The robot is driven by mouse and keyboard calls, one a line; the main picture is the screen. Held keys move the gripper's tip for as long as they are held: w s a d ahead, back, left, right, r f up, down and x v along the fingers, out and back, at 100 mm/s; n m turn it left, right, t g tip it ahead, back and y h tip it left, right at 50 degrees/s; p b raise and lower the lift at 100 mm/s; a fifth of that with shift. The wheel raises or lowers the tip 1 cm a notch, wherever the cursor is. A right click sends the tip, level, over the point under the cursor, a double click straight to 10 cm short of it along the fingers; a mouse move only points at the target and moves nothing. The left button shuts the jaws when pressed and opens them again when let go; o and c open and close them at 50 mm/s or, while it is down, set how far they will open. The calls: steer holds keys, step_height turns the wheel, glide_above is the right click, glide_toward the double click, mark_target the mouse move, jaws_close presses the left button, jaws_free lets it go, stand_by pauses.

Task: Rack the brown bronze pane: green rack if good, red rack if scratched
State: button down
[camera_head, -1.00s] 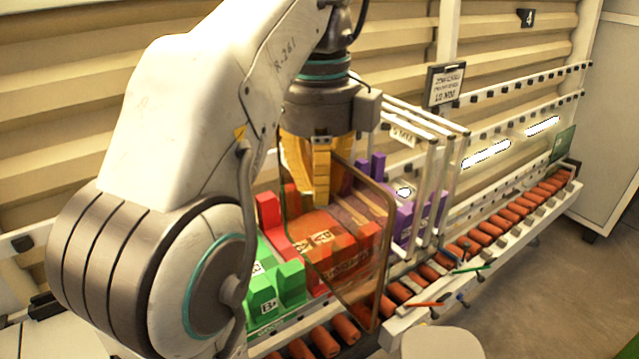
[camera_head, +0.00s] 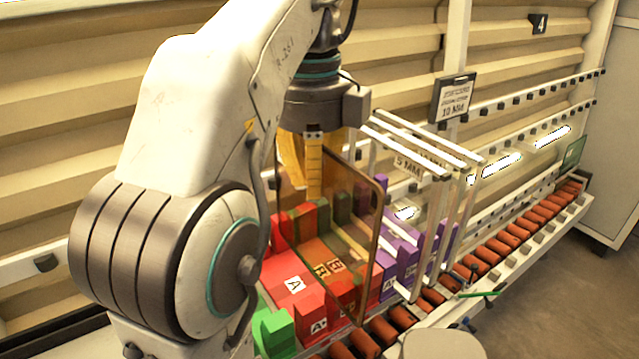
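The brown bronze pane (camera_head: 359,205) is a see-through tinted sheet with rounded corners. It hangs upright from my gripper (camera_head: 314,180), whose yellow fingers are closed at its upper left part. The pane stands in front of and over the red rack (camera_head: 285,272), which shows partly through it. I cannot tell whether its lower edge touches the rack. The green rack (camera_head: 275,332) shows only in part at the lower left, and my arm hides the rest. No scratch can be made out on the pane.
An orange roller conveyor (camera_head: 510,238) runs along the front. A sign (camera_head: 452,97) hangs behind. A green pane (camera_head: 573,153) stands at the far right end.

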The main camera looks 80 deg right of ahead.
glide_above(290, 213)
steer(key=shift+w+d+f, duration=0.25)
steer(key=shift+w+d, duration=0.05)
steer(key=shift+d, duration=0.15)
steer(key=shift+f, duration=0.2)
steer(key=shift+r, duration=0.1)
steer(key=shift+s+d, duration=0.1)
steer(key=shift+s, duration=0.05)
stand_by(0.7)
steer(key=shift+f, duration=0.3)
stand_by(0.4)
steer(key=shift+f+b, duration=3)
steer(key=shift+f, duration=0.45)
steer(key=shift+f+b, duration=0.9)
steer(key=shift+f, duration=0.35)
stand_by(0.6)
